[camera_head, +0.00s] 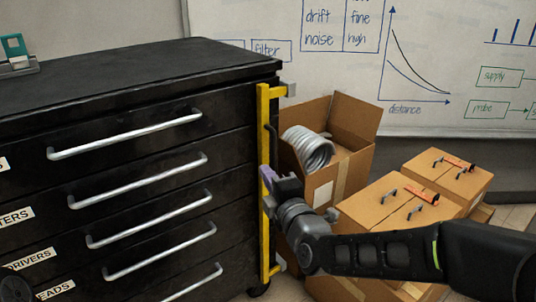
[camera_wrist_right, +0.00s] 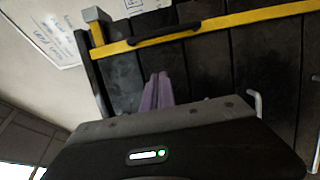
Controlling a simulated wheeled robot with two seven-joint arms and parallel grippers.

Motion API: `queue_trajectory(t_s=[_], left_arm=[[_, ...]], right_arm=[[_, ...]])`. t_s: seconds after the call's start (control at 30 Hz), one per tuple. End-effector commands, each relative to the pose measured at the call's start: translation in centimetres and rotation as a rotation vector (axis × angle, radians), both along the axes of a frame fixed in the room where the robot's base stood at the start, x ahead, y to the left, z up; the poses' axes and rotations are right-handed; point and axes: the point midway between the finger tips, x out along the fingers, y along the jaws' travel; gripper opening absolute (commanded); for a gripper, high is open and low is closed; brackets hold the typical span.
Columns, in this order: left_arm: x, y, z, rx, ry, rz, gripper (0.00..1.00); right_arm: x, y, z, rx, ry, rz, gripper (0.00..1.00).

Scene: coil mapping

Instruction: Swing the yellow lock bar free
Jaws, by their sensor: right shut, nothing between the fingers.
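The yellow lock bar (camera_head: 264,112) stands upright along the right front edge of the black drawer cabinet (camera_head: 150,78), in front of the drawer ends. It carries a dark handle (camera_head: 272,145), and both also show in the right wrist view, the bar (camera_wrist_right: 235,19) crossing the top and the handle (camera_wrist_right: 165,33) at its middle. My right gripper (camera_head: 266,176), with purple fingers (camera_wrist_right: 157,90), is shut and empty. It is below the handle in the head view, overlapping the bar; whether it touches the bar is unclear. My left gripper is not in view.
An open cardboard box (camera_head: 353,165) with a grey coiled hose (camera_head: 308,149) stands right of the cabinet. Closed boxes (camera_head: 384,200) with orange and black fittings stand farther right, behind my right arm. A whiteboard (camera_head: 440,60) is behind. Silver drawer handles (camera_head: 125,136) protrude from the cabinet front.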

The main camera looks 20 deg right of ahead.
Motion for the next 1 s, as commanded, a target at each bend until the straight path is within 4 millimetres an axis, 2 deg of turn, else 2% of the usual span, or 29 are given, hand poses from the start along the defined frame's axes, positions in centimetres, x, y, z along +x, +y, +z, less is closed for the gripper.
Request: queue_trajectory(t_s=[0.17, 0.37, 0.8, 0.9, 1.0], left_arm=[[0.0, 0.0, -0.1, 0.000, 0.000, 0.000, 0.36], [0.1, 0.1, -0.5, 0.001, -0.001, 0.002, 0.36], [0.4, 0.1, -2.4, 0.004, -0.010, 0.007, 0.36], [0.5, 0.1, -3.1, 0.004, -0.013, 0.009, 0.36], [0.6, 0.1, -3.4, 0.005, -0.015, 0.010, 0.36]], right_arm=[[0.3, 0.1, -0.1, 0.001, 0.001, 0.000, 0.00], [2.1, 0.3, -0.2, 0.001, 0.001, 0.000, 0.00], [10.2, 1.0, -0.3, 0.003, 0.001, -0.002, 0.00], [9.6, -0.9, -0.2, 0.002, -0.001, -0.004, 0.00], [9.3, -1.9, -0.2, 0.002, -0.001, -0.002, 0.00]])
